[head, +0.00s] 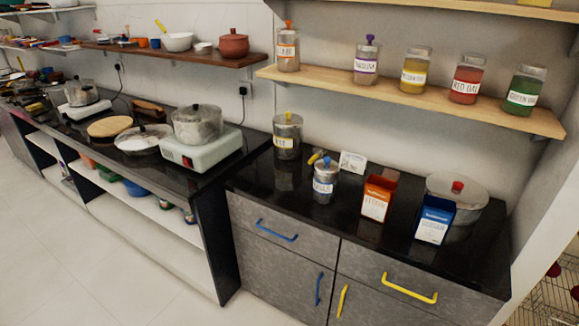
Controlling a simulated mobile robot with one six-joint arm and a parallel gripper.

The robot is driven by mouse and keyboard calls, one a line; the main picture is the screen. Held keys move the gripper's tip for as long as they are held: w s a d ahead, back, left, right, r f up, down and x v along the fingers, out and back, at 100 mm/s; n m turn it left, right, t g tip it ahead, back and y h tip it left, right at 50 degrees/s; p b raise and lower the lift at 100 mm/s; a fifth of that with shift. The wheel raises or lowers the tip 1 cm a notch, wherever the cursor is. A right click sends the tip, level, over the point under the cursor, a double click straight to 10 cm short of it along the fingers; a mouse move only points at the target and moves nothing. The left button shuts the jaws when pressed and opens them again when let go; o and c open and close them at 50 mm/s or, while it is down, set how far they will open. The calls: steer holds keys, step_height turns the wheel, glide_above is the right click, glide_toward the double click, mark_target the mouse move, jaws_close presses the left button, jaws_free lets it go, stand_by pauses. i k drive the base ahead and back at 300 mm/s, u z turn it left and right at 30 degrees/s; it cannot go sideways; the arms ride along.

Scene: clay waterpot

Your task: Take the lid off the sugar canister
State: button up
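A small metal canister (325,184) with a blue knob on its lid (325,163) stands upright on the black counter. Its white label has blue lettering, which looks like the sugar label but is too small to read surely. The lid sits on the canister. A larger metal canister (287,138) with a yellow knob stands behind it to the left, its lid also on. My gripper is not in view.
A yellow-handled utensil (316,157) and a white card (352,163) lie close behind the small canister. An orange box (377,196), a blue-and-white box (434,219) and a lidded pot (457,195) stand to the right. A jar shelf (390,93) overhangs the counter.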

mark_target(327, 166)
steer(key=u, duration=0.1)
steer(key=k, duration=0.25)
steer(key=u, duration=1.85)
steer(key=k, duration=0.65)
steer(key=z, duration=0.3)
steer(key=i, duration=1.7)
steer(key=u, duration=0.25)
